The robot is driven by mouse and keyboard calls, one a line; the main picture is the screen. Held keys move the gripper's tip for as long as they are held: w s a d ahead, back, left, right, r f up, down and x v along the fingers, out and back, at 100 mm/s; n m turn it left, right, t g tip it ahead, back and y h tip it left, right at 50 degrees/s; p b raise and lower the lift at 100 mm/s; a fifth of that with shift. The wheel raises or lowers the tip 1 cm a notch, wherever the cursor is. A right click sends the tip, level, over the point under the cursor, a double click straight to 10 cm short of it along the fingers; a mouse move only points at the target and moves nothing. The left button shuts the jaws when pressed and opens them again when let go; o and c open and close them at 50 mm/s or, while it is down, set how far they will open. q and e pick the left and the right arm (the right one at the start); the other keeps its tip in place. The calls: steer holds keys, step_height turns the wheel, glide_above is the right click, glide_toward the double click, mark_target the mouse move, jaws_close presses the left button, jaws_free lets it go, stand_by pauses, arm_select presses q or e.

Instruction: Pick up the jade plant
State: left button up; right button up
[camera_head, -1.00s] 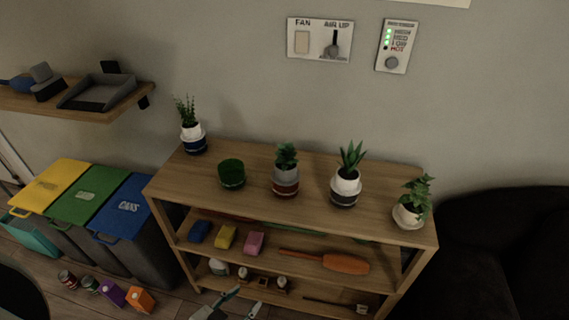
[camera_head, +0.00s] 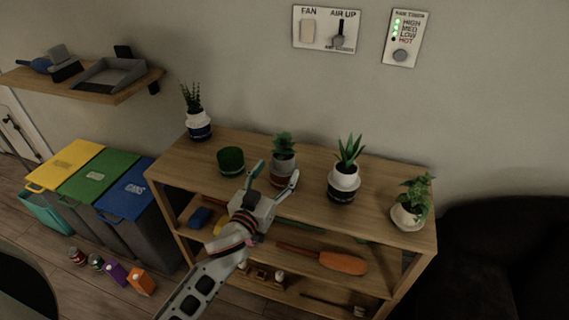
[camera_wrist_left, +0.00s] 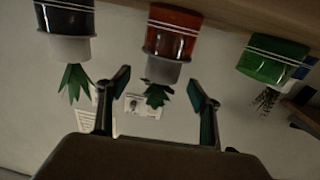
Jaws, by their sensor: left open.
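The plant I take to be the jade plant (camera_head: 284,146) stands upright in the middle of the shelf top, with green leaves in a grey pot with a red lower part. Its red base shows at the top centre of the left wrist view (camera_wrist_left: 172,38), which looks upside down. My left gripper (camera_head: 275,176) is open and empty, in front of this pot, with its fingers spread to either side in the picture. In the wrist view the pot lies beyond and between the fingertips (camera_wrist_left: 159,86). I cannot tell whether they touch it. My right gripper is not in view.
A green pot (camera_head: 231,161) stands close on the left and an aloe in a white and dark pot (camera_head: 343,184) on the right. Outer plants stand at far left (camera_head: 198,124) and far right (camera_head: 408,214). A wall panel (camera_head: 326,30) hangs behind. Lower shelves hold an orange object (camera_head: 343,263).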

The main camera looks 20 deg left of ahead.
mark_target(284, 157)
arm_select(q)
steer(key=w, duration=0.7)
steer(key=shift+d+r, duration=0.1)
steer(key=c, duration=0.9)
